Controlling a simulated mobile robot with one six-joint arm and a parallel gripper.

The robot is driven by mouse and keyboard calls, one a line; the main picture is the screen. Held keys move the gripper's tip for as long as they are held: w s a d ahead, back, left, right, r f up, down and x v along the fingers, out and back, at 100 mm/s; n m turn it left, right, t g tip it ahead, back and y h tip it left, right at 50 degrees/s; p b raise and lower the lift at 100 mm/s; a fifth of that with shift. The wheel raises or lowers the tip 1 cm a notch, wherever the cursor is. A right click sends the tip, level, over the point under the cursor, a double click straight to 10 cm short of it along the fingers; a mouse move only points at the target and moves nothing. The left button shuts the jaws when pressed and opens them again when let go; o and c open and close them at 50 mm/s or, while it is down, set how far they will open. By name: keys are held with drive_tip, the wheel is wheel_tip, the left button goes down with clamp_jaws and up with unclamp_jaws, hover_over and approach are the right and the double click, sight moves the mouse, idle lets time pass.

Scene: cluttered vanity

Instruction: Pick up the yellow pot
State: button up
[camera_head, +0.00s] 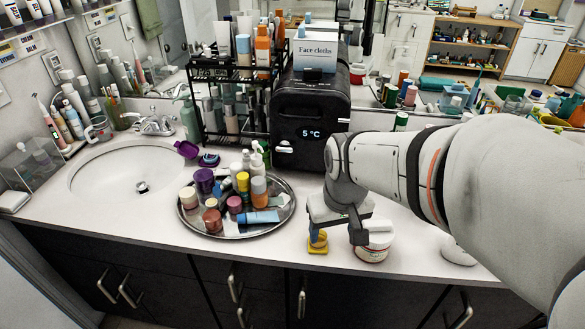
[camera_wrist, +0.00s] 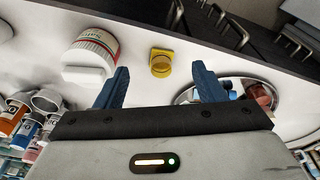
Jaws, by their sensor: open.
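The yellow pot (camera_head: 317,246) is small and stands on the white counter near its front edge, right of the round tray. In the head view one finger of my gripper (camera_head: 336,236) partly hides it. In the wrist view the yellow pot (camera_wrist: 160,63) shows whole, beyond and between the two blue fingertips. My gripper (camera_wrist: 161,76) is open with nothing between its fingers. The pot appears apart from both fingers, though the exact gap in height cannot be told.
A white jar with a red-banded label (camera_head: 371,246) stands close to the right of the pot; it also shows in the wrist view (camera_wrist: 92,52). The round metal tray (camera_head: 205,228) with several bottles is at left. A black cooler (camera_head: 310,112) stands behind. Bare counter lies between tray and pot.

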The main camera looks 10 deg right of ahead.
drive_tip(key=w+f+n+g+p, duration=0.1)
drive_tip(key=w+f+g+p, duration=0.1)
drive_tip(key=w+f+p, duration=0.5)
drive_tip(key=shift+w+f+b, duration=0.35)
drive_tip(key=shift+f+b, duration=0.05)
drive_tip(key=shift+f, duration=0.75)
drive_tip(key=shift+w+f+b, duration=0.4)
drive_tip(key=shift+f, duration=0.75)
drive_tip(key=shift+w+f+b, duration=0.35)
drive_tip(key=shift+f+b, duration=0.05)
drive_tip(key=shift+f, duration=0.75)
drive_tip(key=shift+c, duration=0.4)
drive_tip(key=c, duration=1)
